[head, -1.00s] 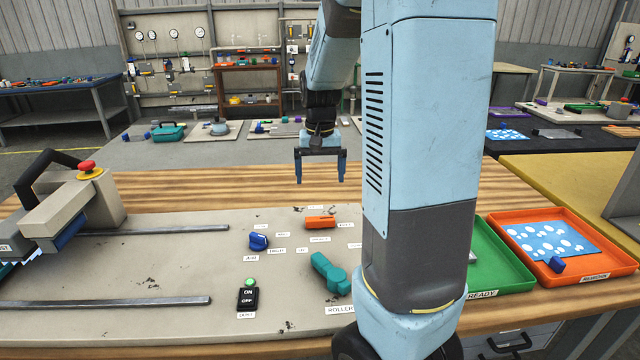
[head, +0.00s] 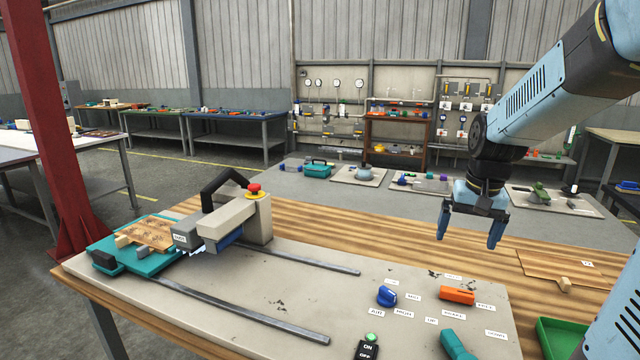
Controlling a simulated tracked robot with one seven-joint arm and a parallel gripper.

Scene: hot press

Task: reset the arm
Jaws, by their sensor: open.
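My gripper (head: 468,240) hangs from my arm at the right of the head view, fingers pointing down. It is open, with nothing between its fingers. It is in the air, apart from the wooden bench (head: 420,240) and the press board (head: 290,290) behind and below it.
The hot press head (head: 235,215) with a red button (head: 254,188) stands at the board's left, beside a teal base (head: 125,262). A blue knob (head: 386,296), orange block (head: 457,295), teal handle (head: 455,344) and switch box (head: 369,349) are on the board. A green tray (head: 562,337) is right.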

